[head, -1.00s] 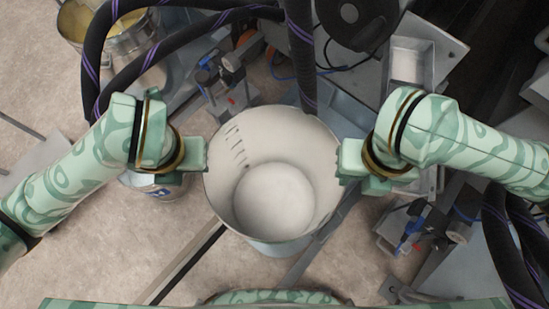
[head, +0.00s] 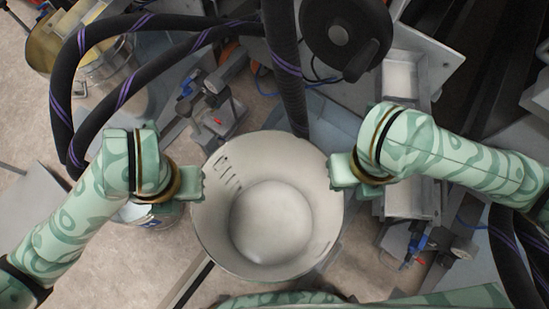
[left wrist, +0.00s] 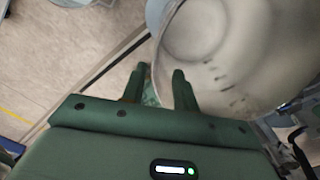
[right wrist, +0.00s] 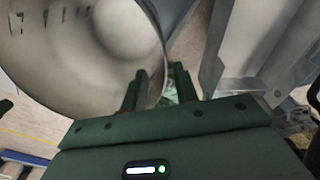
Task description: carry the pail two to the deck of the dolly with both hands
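The large pale pail (head: 225,250), which I take to be pail two, stands upright and uncovered between my grippers, with marks inside its wall. My left gripper (head: 201,183) is at its left rim. In the left wrist view its fingers (left wrist: 158,82) stand apart, one inside and one outside the pail wall (left wrist: 235,75). My right gripper (head: 335,171) is at the right rim. In the right wrist view its fingers (right wrist: 161,80) also stand apart around the wall (right wrist: 60,80), with a gap showing. I cannot clearly make out the dolly.
A smaller labelled pail (head: 150,215) is partly hidden under my left arm. A grey flat plate (head: 35,190) lies at the left edge. Thick black hoses (head: 285,75), a clamp fixture (head: 213,100) and grey machine parts (head: 410,85) crowd the far side. Bare floor (head: 130,265) shows lower left.

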